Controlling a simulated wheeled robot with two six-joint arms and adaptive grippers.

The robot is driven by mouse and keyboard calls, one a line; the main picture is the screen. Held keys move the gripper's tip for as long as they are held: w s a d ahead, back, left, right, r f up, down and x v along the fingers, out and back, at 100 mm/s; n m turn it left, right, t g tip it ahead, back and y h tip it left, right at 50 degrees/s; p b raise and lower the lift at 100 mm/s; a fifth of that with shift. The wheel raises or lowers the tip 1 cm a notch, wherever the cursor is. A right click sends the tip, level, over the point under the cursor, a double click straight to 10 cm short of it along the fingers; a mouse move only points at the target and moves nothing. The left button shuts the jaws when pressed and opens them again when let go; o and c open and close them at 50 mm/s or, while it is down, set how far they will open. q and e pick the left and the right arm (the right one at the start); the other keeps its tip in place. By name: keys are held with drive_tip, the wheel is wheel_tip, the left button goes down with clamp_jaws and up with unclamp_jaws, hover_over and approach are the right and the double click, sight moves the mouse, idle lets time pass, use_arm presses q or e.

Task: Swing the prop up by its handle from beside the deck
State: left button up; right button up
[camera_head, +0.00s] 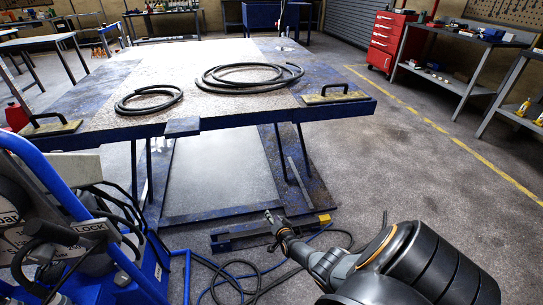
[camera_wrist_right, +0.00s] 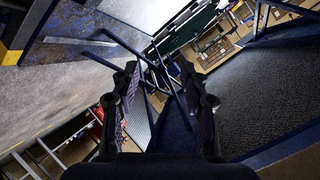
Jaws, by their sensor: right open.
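The blue-edged deck (camera_head: 240,122) stands raised above a flat base frame (camera_head: 215,207). Dark slanted bars (camera_head: 285,158) run between deck and base at the right. I cannot tell for sure which bar is the prop or where its handle is. My right gripper (camera_head: 269,217) is low, in front of the base, near a blue bar with a yellow end (camera_head: 322,220). In the right wrist view my right gripper (camera_wrist_right: 158,70) is open, its two fingers apart. Thin blue bars (camera_wrist_right: 165,72) cross beyond and between the fingertips; none is visibly gripped. My left gripper is not in view.
Coiled black hoses (camera_head: 250,78) lie on the deck. A blue machine (camera_head: 80,215) stands close at the left, with loose cables (camera_head: 235,280) on the floor beside it. A red cabinet (camera_head: 388,42) and workbenches stand behind. The floor at the right is clear.

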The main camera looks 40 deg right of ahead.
drive_tip(key=p+v, duration=0.2)
drive_tip(key=v, duration=0.1)
drive_tip(key=shift+s+r+p, duration=0.1)
drive_tip(key=shift+s+p, duration=0.3)
idle(0.5)
